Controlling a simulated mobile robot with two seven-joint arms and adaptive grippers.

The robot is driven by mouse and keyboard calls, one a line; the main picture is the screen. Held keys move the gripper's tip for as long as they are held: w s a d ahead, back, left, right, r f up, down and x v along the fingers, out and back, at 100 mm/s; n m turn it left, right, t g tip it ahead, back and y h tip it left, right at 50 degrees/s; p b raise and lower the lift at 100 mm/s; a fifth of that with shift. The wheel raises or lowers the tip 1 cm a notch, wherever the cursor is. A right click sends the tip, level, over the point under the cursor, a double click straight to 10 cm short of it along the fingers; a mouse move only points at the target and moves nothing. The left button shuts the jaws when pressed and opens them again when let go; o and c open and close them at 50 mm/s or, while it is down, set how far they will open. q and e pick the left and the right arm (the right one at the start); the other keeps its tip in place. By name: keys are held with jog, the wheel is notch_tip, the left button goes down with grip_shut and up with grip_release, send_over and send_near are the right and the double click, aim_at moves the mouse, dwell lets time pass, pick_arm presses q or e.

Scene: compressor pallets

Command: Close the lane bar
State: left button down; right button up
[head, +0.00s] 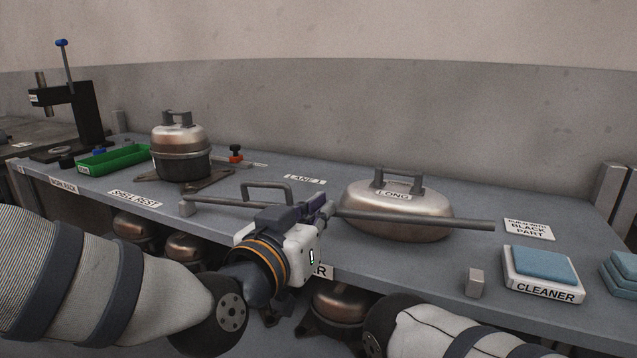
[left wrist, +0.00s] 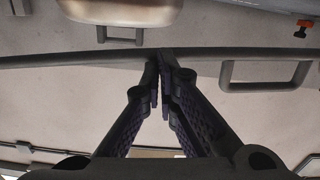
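The lane bar (head: 420,218) is a long grey rod lying along the front part of the bench, with a raised loop handle (head: 267,187) near its left part. Its left end is at a small grey block (head: 186,208); its right end is free in front of the LONG shell. My left gripper (head: 322,208) is at the bar, right of the handle. In the left wrist view the bar (left wrist: 75,60) crosses the picture and the closed fingertips (left wrist: 160,57) meet at it. The fingers do not appear to wrap around it; exact contact is unclear. My right gripper is out of view.
The copper shell labelled LONG (head: 395,210) stands just behind the bar. A compressor (head: 180,150) stands at back left beside a green tray (head: 112,158). A small metal block (head: 475,282) and the CLEANER holder (head: 543,290) are at front right. More compressors sit below.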

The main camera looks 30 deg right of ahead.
pick_arm(q)
jog(key=shift+d+f, duration=0.1)
jog(key=shift+f, duration=1.1)
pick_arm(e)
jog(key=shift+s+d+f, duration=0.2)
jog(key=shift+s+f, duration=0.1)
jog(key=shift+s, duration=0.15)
pick_arm(q)
jog(key=shift+r, duration=0.1)
